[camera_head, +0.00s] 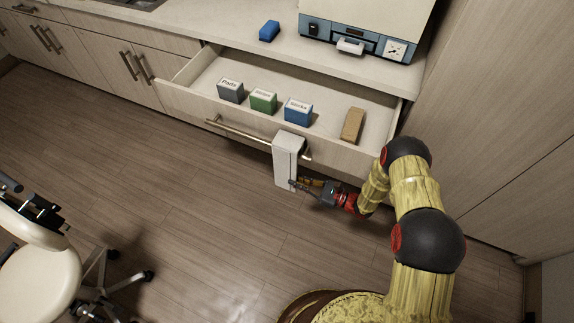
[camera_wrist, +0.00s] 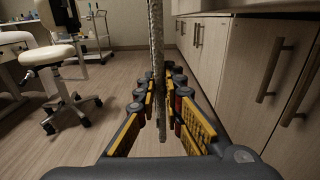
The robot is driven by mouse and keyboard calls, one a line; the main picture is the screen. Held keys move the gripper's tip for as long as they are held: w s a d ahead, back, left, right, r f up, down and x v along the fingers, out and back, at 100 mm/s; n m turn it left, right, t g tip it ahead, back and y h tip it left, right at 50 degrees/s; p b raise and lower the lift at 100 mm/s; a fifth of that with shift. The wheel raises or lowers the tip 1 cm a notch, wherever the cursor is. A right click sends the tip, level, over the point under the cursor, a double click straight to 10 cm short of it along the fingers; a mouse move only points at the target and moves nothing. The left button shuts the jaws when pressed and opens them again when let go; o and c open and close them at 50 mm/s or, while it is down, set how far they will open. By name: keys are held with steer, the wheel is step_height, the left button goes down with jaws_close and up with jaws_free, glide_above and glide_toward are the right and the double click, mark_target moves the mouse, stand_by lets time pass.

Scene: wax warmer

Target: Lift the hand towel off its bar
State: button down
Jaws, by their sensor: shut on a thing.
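The white hand towel (camera_head: 285,163) hangs folded over the metal bar (camera_head: 240,132) on the front of the open drawer. My gripper (camera_head: 297,184) is at the towel's lower right edge, below the bar. In the wrist view the towel (camera_wrist: 157,60) shows edge-on as a thin upright strip between the fingers of my gripper (camera_wrist: 162,110). The fingers are shut on it. The far side of the towel is hidden in the head view.
The open drawer (camera_head: 190,93) holds a grey box (camera_head: 230,92), a green box (camera_head: 263,101), a blue box (camera_head: 298,111) and a tan block (camera_head: 352,126). A blue sponge-like block (camera_head: 269,31) and an appliance (camera_head: 365,27) stand on the counter. A wheeled stool (camera_head: 40,265) stands left; the floor between is clear.

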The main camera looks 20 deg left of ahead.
step_height(320, 180, up, 6)
steer(key=p, duration=0.3)
steer(key=shift+r+p, duration=0.15)
steer(key=shift+p, duration=0.2)
stand_by(0.6)
steer(key=s+p, duration=0.1)
steer(key=s, duration=0.7)
steer(key=shift+a+p, duration=0.3)
steer(key=shift+p, duration=0.1)
stand_by(0.9)
